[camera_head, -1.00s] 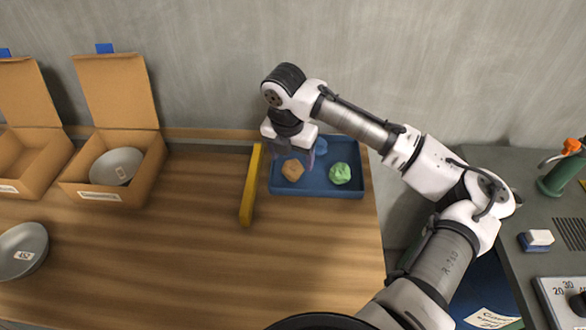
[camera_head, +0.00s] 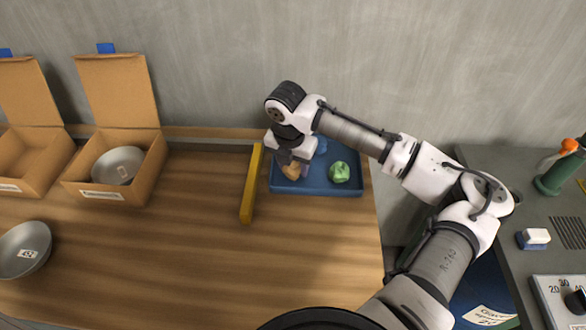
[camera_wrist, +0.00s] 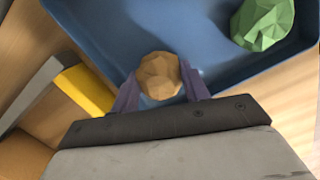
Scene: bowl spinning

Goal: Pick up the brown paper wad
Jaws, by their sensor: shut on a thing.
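The brown paper wad (camera_head: 291,171) is a faceted tan lump at the left part of the blue tray (camera_head: 335,191). In the wrist view the wad (camera_wrist: 160,76) sits between the two purple fingers of my gripper (camera_wrist: 160,88), which is shut on it. In the head view my gripper (camera_head: 293,169) reaches down into the tray and partly hides the wad. I cannot tell whether the wad still touches the tray floor.
A green wad (camera_head: 339,172) lies at the tray's right, and a blue wad (camera_head: 321,146) is partly hidden behind my gripper. A yellow bar (camera_head: 250,185) lies left of the tray. Open cardboard boxes (camera_head: 117,125) and a grey bowl (camera_head: 24,250) stand further left.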

